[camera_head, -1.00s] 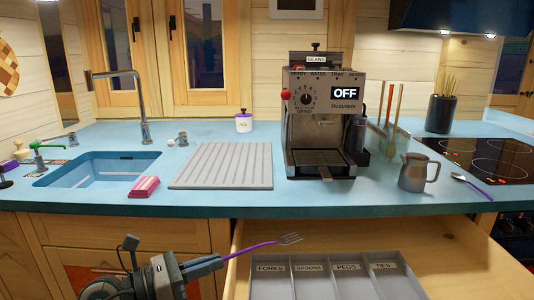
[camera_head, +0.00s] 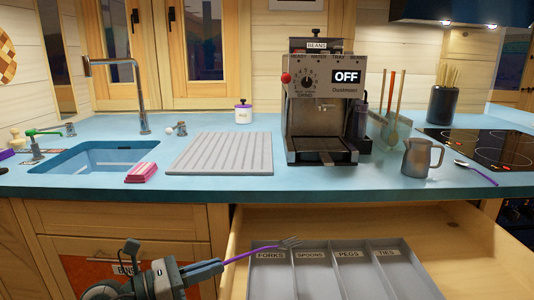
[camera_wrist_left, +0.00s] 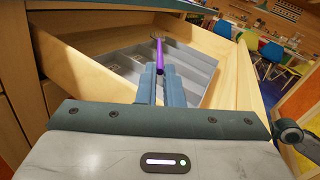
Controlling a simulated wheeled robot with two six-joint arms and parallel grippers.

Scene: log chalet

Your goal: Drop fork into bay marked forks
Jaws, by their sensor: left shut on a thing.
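A fork with a purple handle and grey tines (camera_head: 262,250) is held by my left gripper (camera_head: 218,266). The gripper is shut on the handle's end, and the tines point right, over the back of the forks bay. In the left wrist view the purple handle (camera_wrist_left: 159,62) stretches ahead from between the fingers (camera_wrist_left: 159,85). The grey divided tray (camera_head: 340,242) sits in the open drawer, with bays labelled FORKS, SPOONS, PEGS and TIES. The forks bay (camera_head: 270,280) is the leftmost. My right gripper is not in view.
The open wooden drawer (camera_head: 470,245) is below the blue counter (camera_head: 220,190). A coffee machine (camera_head: 322,105), a metal jug (camera_head: 420,158) and a purple-handled spoon (camera_head: 475,172) are on the counter. A sink (camera_head: 95,158) is at left.

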